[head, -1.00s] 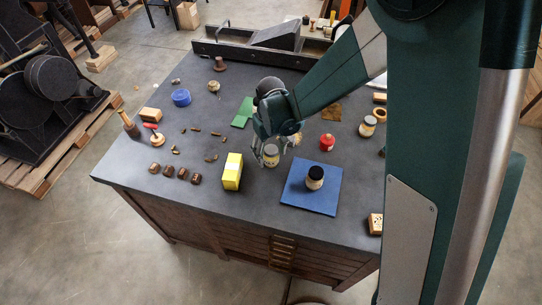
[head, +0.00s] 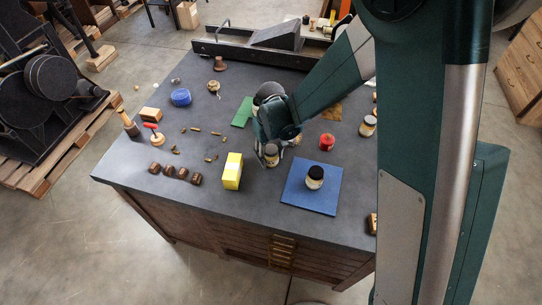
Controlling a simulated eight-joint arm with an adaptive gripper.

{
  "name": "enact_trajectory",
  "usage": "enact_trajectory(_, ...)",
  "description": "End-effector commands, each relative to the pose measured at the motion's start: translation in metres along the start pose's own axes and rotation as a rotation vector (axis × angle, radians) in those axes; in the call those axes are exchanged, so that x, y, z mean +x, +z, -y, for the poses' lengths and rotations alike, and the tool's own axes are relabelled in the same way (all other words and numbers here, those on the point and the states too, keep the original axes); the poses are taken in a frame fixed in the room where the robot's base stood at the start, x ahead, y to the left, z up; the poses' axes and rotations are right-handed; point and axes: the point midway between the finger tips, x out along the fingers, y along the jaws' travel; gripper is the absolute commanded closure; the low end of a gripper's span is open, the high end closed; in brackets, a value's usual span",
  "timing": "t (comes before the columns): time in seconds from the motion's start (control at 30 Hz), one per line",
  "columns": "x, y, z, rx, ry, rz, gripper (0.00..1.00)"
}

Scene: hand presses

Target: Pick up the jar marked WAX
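My gripper (head: 268,151) points down over the middle of the bench. A small pale jar with a dark lid (head: 272,159) is at its fingertips, partly covered by them. I cannot tell whether the fingers grip this jar or only stand around it. A second dark-lidded jar (head: 315,178) stands upright on the blue mat (head: 304,203). A third jar (head: 368,127) stands farther right, beside my arm. The labels are too small to read, so I cannot tell which jar is marked WAX.
A yellow block (head: 232,171) stands left of my gripper, and a red container (head: 327,141) to its right. Several small metal pieces and brown blocks (head: 168,169) lie on the left. A green sheet (head: 242,113) lies behind.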

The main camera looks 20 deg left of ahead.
Motion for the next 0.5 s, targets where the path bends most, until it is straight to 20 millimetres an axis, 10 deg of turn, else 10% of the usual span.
enact_trajectory(0.5,-0.0020,0.0000,0.0000,0.000,0.000,0.000,0.79)
